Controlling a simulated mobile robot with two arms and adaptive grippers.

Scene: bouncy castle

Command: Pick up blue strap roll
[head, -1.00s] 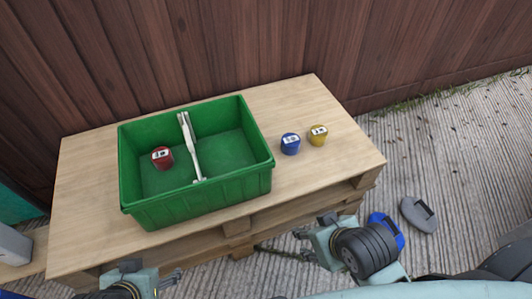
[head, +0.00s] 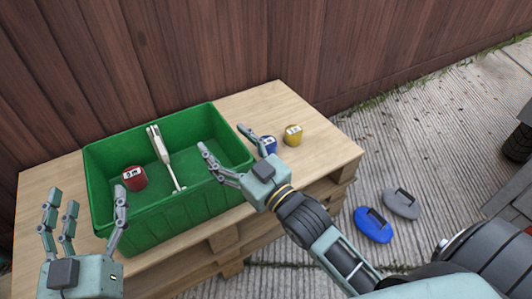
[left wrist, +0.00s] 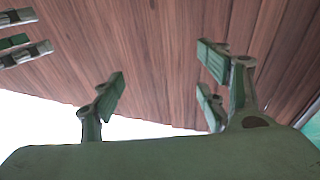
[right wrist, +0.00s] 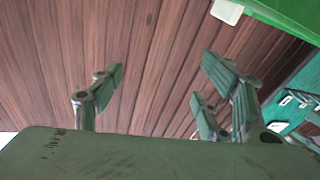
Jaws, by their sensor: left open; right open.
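The blue strap roll (head: 268,145) stands on the wooden pallet table, right of the green crate. It is partly hidden behind my right gripper in the head view. My right gripper (head: 228,152) is open and empty, with its fingers spread between the crate's right wall and the blue roll. Its open fingers also show in the right wrist view (right wrist: 150,95). My left gripper (head: 82,215) is open and empty, raised in front of the crate's left end. The left wrist view shows its open fingers (left wrist: 160,95) against the fence.
The green crate (head: 180,215) holds a red strap roll (head: 134,178) and a white tool (head: 164,157). A yellow strap roll (head: 293,135) stands just right of the blue one. Blue (head: 373,225) and grey (head: 401,203) objects lie on the ground. A wooden fence (head: 250,45) stands behind.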

